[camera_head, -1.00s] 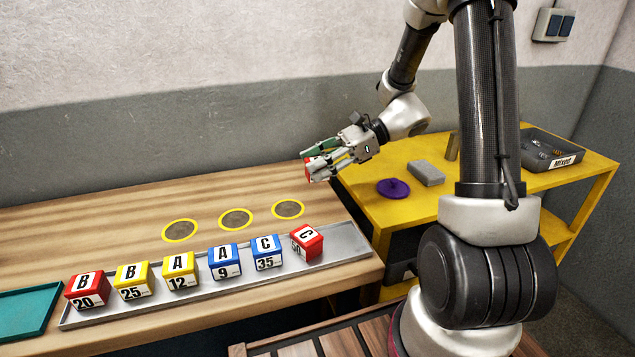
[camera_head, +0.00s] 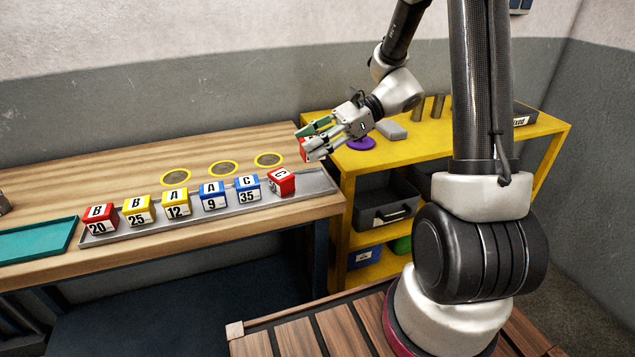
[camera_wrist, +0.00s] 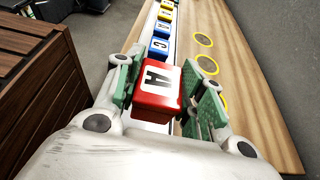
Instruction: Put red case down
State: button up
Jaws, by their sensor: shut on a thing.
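My gripper (camera_wrist: 163,95) is shut on a red case (camera_wrist: 158,88) marked "A", held between the green finger pads in the wrist view. In the head view my gripper (camera_head: 312,142) is at the right end of the wooden bench, above and apart from the grey tray, with a bit of the red case (camera_head: 303,148) showing between the fingers. The grey tray (camera_head: 318,184) holds a row of lettered cases. At its right end stands a red "C" case (camera_head: 281,182), turned slightly; at its left end is a red "B" case (camera_head: 101,218).
Yellow (camera_head: 138,209) and blue cases (camera_head: 247,187) fill the middle of the row. Three yellow-ringed discs (camera_head: 223,167) lie clear on the bench behind the tray. A teal tray (camera_head: 38,239) is at left. A yellow shelf (camera_head: 425,147) with a purple object (camera_head: 362,143) stands right.

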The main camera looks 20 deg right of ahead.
notch_tip(320, 180, down, 7)
jog(key=shift+f, duration=0.15)
dwell(0.4)
jog(key=o, duration=1.1)
jog(key=shift+f, duration=0.1)
jog(key=shift+w+d+r, duration=0.1)
jog(key=shift+r, duration=0.1)
jog(key=v, duration=1.1)
jog(key=shift+d, duration=0.25)
jog(key=s+d+r+n+t+h, duration=0.2)
jog(key=s+r+n+h, duration=0.4)
jog(key=s+n, duration=0.3)
jog(key=s+d+r+n+t+h, duration=0.2)
jog(key=s+r+n+h, duration=0.5)
jog(key=s+n, duration=0.2)
jog(key=shift+s, duration=0.55)
